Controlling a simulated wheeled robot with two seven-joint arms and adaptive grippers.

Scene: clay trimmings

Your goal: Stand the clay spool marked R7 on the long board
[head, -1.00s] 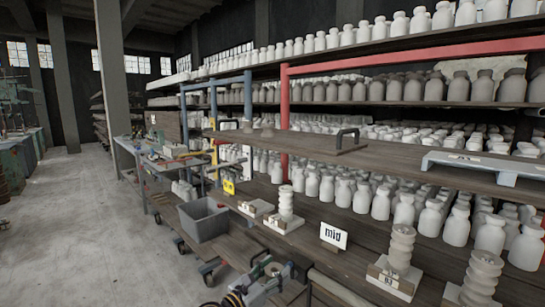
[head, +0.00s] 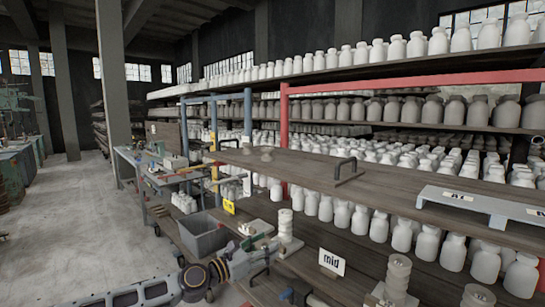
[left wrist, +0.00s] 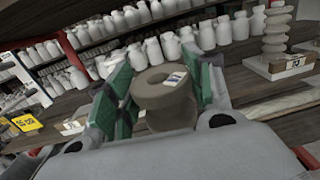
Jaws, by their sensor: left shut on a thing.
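My left gripper (head: 254,247) is above the lower shelf, left of the mid sign. In the left wrist view its green pads (left wrist: 165,92) are closed on both sides of a grey-brown clay spool (left wrist: 166,112). The spool has a hole in its top and a small pale label on the rim; I cannot read the mark. In the head view the gripper largely hides this spool. A long pale grey board (head: 482,205) with small label plates lies on the middle shelf at the right, far from the gripper. My right gripper is not in view.
A ribbed clay stack (head: 285,224) stands close behind the gripper, and another ribbed stack (head: 397,275) stands front right. The mid sign (head: 332,262) is between them. A grey bin (head: 203,240) is left.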

